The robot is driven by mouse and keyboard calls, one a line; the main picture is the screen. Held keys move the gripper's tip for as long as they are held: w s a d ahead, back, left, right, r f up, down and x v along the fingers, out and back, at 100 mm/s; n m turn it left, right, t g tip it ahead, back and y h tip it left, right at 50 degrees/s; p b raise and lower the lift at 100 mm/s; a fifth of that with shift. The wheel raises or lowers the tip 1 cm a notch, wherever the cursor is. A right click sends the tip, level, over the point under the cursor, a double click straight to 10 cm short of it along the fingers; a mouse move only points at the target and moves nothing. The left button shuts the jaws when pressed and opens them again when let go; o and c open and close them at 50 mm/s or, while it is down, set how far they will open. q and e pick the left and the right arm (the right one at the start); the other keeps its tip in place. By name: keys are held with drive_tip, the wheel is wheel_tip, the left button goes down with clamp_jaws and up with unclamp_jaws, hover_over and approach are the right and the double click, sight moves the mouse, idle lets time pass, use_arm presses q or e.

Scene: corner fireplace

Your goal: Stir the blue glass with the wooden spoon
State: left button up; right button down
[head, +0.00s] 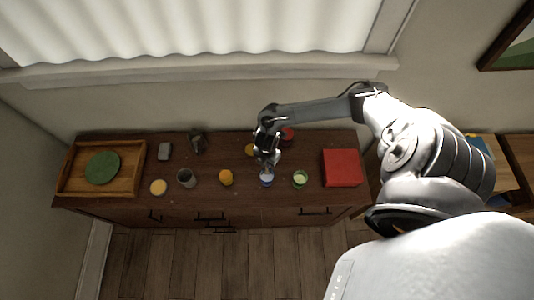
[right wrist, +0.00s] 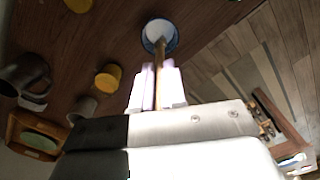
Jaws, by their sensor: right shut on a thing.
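The blue glass (head: 266,181) stands upright near the front edge of the cabinet top. It also shows in the right wrist view (right wrist: 174,45), with its open mouth towards the camera. My right gripper (head: 267,163) is just above and behind the glass. In the right wrist view the fingers (right wrist: 157,86) are shut on the wooden spoon (right wrist: 160,64), a thin brown stick. Its far end reaches into the mouth of the glass; whether it touches the inside is not clear. My left gripper is in neither view.
A green glass (head: 300,179) stands close to the right and an orange cup (head: 226,177) to the left. A red box (head: 342,168) is further right. A grey mug (head: 186,178) and a wooden tray (head: 133,180) with a green plate (head: 102,168) are at the left.

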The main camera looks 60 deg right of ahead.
drive_tip(key=shift+r, duration=2.5)
